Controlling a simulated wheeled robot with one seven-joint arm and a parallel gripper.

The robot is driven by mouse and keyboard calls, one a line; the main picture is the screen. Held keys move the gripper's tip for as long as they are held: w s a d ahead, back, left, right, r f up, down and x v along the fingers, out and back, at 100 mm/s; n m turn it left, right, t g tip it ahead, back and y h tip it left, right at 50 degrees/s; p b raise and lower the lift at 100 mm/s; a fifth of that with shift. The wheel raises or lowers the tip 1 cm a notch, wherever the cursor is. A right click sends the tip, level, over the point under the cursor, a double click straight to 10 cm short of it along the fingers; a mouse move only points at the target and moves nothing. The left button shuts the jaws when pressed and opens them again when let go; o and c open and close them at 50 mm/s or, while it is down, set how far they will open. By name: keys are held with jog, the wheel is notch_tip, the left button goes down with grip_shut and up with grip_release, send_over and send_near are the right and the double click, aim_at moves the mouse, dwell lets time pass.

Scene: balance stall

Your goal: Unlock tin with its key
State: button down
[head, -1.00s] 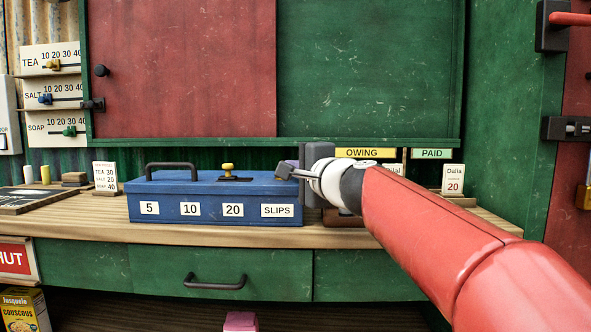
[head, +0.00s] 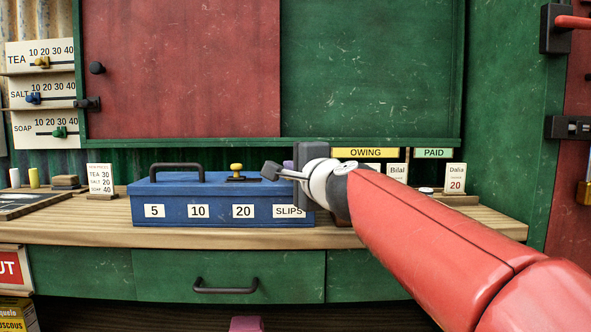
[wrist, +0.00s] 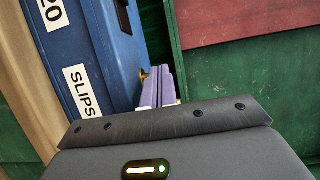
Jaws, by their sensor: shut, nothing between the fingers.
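The blue tin (head: 180,210) stands on the wooden counter, its front labelled 5, 10, 20 and SLIPS. Its lid is down, with a black carry handle and a yellow knob (head: 236,167) on a dark plate. The tin also fills the upper left of the wrist view (wrist: 112,60). My gripper (head: 288,164) is at the tin's right end, its body partly covering that end. Its lilac fingers (wrist: 160,76) are shut and empty, close beside the lid. A small yellow bit shows by the fingertips; I cannot tell whether it is the knob. I cannot make out a key.
The wooden counter (head: 90,232) has a price card (head: 100,180) left of the tin. Name cards stand right, under the OWING (head: 366,153) and PAID (head: 433,153) labels. A green drawer (head: 150,275) is below. The red and green panels rise close behind.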

jog(key=shift+a, duration=0.75)
jog(key=shift+w+a, duration=0.25)
jog(key=shift+a, duration=0.35)
dwell(0.8)
